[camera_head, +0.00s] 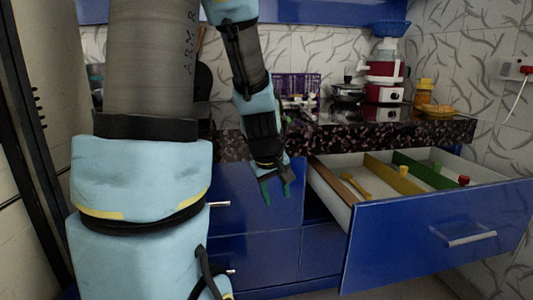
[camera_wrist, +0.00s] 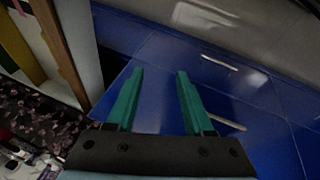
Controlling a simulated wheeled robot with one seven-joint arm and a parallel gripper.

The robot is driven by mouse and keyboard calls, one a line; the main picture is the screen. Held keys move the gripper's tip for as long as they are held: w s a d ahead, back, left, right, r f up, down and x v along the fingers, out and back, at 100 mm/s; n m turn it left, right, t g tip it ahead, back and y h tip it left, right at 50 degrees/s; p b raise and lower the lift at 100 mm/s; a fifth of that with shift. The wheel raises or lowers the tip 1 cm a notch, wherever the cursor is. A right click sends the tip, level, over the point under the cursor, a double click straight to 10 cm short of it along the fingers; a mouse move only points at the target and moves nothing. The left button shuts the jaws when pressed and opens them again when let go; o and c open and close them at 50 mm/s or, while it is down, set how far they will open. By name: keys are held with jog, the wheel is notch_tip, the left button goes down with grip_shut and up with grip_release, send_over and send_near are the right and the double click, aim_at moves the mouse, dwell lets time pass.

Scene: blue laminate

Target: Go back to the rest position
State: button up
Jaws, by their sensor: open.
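My gripper (camera_head: 277,188) hangs in front of the blue cabinet fronts, left of the open drawer, in the head view. Its green fingers point downward and stand apart with nothing between them. In the wrist view my gripper (camera_wrist: 158,85) is open and empty, with blue cabinet fronts (camera_wrist: 225,100) behind the fingers. The open blue drawer (camera_head: 435,235) is pulled out at the right, with a metal handle (camera_head: 470,239). The drawer's side wall also shows at the upper left of the wrist view (camera_wrist: 78,40).
The drawer has coloured dividers and holds a yellow utensil (camera_head: 356,186) and small red and yellow items. The dark speckled counter (camera_head: 440,130) carries a red and white blender (camera_head: 385,75), a pan (camera_head: 347,93), a yellow jar (camera_head: 424,92) and a bowl (camera_head: 439,111).

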jog(key=s+a+f+m+g+y+b, duration=0.1)
jog(key=s+a+f+m+g, duration=0.15)
jog(key=s+a+m, duration=0.45)
notch_tip(320, 180, up, 20)
jog(key=s+a+n+p, duration=0.1)
jog(key=s+a+p, duration=0.1)
jog(key=p, duration=1.8)
jog(key=shift+s+r+n+y+p, duration=0.2)
jog(key=shift+n+y+p, duration=0.1)
